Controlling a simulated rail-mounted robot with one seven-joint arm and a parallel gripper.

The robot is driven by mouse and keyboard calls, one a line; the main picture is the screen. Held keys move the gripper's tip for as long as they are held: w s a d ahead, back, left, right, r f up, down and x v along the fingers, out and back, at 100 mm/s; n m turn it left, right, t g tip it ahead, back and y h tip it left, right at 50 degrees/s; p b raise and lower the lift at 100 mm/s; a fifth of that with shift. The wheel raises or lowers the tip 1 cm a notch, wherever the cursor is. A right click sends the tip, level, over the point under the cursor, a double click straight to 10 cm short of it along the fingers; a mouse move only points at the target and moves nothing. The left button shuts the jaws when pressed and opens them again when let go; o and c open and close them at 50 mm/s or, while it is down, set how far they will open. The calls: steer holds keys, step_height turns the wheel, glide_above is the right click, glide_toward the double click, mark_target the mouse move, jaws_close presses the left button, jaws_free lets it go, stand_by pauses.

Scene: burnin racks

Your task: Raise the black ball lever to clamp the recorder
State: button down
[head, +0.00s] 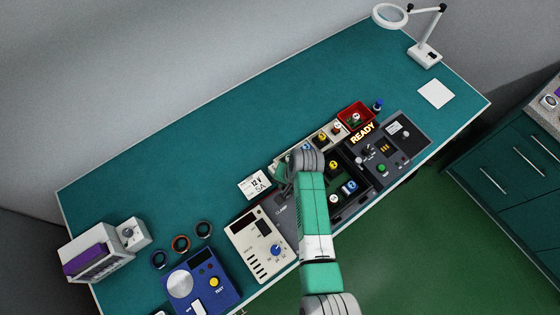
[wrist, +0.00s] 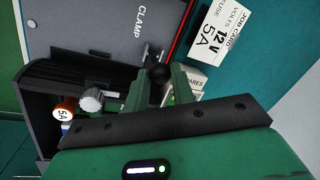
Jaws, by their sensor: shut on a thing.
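The black ball (wrist: 157,72) of the lever shows in the wrist view between the two fingertips of my gripper (wrist: 161,86), which is shut on it. The lever's shaft is mostly hidden by the fingers. A grey panel marked CLAMP (wrist: 105,35) lies just beyond the ball; in the head view this panel (head: 279,211) is partly covered by my arm. In the head view my gripper (head: 283,177) is at the panel's far edge, and the ball is hidden. I cannot clearly make out the recorder.
A dark open tray (wrist: 42,130) beside the panel holds a silver knob (wrist: 91,98) and an orange-white 5A fuse (wrist: 63,112). A job card (wrist: 222,28) lies behind. A cream meter (head: 257,247) and a READY unit (head: 408,150) flank the area.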

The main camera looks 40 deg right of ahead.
steer(key=c, duration=1.2)
jaws_free()
steer(key=v, duration=0.8)
